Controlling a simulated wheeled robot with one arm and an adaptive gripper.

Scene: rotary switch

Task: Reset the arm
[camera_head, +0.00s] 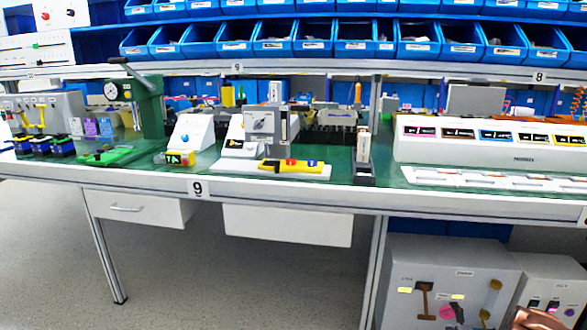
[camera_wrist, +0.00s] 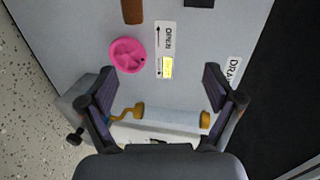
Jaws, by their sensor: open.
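The pink round knob (camera_wrist: 127,55) sits on the grey box's front panel (camera_wrist: 75,30) in the wrist view, left of a label reading OPEN (camera_wrist: 166,40) and a yellow label (camera_wrist: 168,67). The knob also shows low on the grey box in the head view (camera_head: 447,312). My gripper (camera_wrist: 160,76) is open, its two fingers apart in front of the panel. The knob lies beyond the left fingertip, and no contact with it shows. A pale bar handle with brass ends (camera_wrist: 172,117) appears between the fingers; its distance from them cannot be told.
A brown lever (camera_head: 425,300) is on the same panel. A second grey box (camera_head: 550,275) stands at its right. The workbench (camera_head: 260,196) above holds several devices, with blue bins (camera_head: 315,47) behind. The floor (camera_head: 190,270) at left is clear.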

